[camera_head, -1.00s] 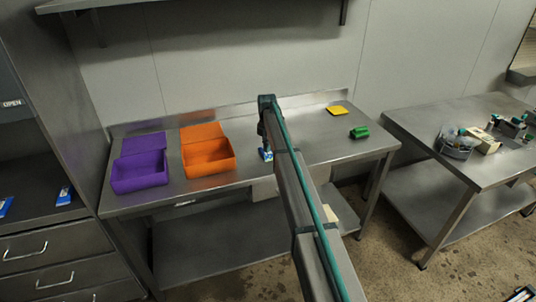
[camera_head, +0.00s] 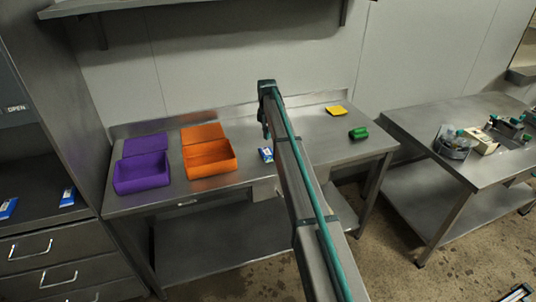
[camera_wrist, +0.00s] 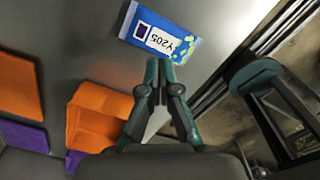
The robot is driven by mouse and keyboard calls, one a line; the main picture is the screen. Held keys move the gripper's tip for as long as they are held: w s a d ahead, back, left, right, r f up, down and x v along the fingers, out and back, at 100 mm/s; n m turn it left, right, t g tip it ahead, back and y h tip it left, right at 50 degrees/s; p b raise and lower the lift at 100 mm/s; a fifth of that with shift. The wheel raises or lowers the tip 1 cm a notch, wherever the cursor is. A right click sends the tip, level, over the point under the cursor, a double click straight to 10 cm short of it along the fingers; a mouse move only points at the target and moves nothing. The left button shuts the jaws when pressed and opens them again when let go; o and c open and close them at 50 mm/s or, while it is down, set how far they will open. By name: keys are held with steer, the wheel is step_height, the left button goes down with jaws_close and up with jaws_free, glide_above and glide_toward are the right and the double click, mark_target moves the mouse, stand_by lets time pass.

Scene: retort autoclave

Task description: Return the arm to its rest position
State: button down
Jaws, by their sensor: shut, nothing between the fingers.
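My arm reaches out over the steel worktable in the head view, its far end above the table. My gripper (camera_wrist: 161,64) shows in the wrist view with its two dark green fingers together and nothing between them. In that view the fingertips appear just below a blue and white packet (camera_wrist: 160,35) labelled Y205. The same packet (camera_head: 266,154) lies on the table beside my arm in the head view. The fingertips cannot be made out in the head view.
An open purple box (camera_head: 141,174) and an open orange box (camera_head: 209,160) stand on the table's left. A yellow item (camera_head: 336,110) and a green item (camera_head: 358,133) lie on its right. A second table (camera_head: 476,170) stands right; a wall shelf (camera_head: 200,3) is above.

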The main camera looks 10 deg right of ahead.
steer(key=shift+r, duration=0.1)
stand_by(0.3)
steer(key=s+a+f+g+p, duration=0.1)
steer(key=s+f, duration=0.2)
steer(key=s, duration=0.2)
steer(key=s+a+f+y+p, duration=0.1)
steer(key=s+a+f, duration=0.1)
steer(key=s, duration=0.4)
steer(key=s+a+f+g+p, duration=0.1)
steer(key=s+f, duration=0.2)
steer(key=s, duration=0.3)
steer(key=shift+a+f+m+g+y, duration=0.15)
steer(key=shift+f+m+g+y, duration=0.15)
steer(key=shift+f+m, duration=0.1)
steer(key=s+d+f+m+g+b, duration=0.25)
steer(key=s+f+m, duration=0.95)
steer(key=s+f, duration=1.45)
steer(key=s+f+m+b, duration=0.1)
steer(key=s+m, duration=0.3)
steer(key=s, duration=0.7)
steer(key=s+d+f+m+g+h+b, duration=0.1)
steer(key=s+f+m, duration=0.3)
steer(key=s, duration=0.8)
steer(key=s+f+m+b, duration=0.1)
steer(key=s+f+m, duration=0.2)
steer(key=s, duration=0.8)
steer(key=shift+s+d+f+m+g+h+b, duration=0.3)
steer(key=shift+s+d+m+g, duration=0.1)
steer(key=shift+m, duration=0.7)
